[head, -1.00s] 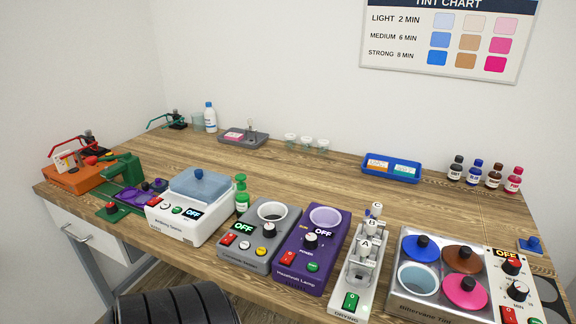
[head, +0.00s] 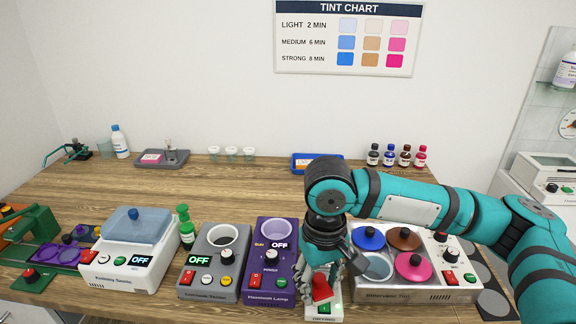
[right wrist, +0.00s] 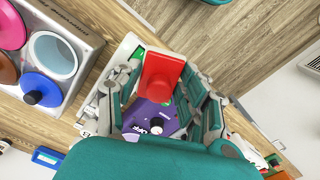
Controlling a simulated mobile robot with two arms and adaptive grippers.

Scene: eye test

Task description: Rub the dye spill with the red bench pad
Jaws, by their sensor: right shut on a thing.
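The red bench pad (head: 321,291) is held in my right gripper (head: 322,276), above the drying rack at the front of the bench. In the right wrist view the red pad (right wrist: 160,76) sits between the two fingers of my right gripper (right wrist: 160,98), which are shut on it. The purple lamp unit (right wrist: 150,117) shows below it there. I cannot make out a dye spill in either view; my right arm hides part of the bench. My left gripper is not in view.
The purple lamp unit (head: 271,262), a grey unit (head: 216,262) and a white unit (head: 130,250) stand left of the gripper. The tint bath with coloured lids (head: 450,270) stands right. Dye bottles (head: 389,156) stand at the back. The middle wood (head: 230,190) is clear.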

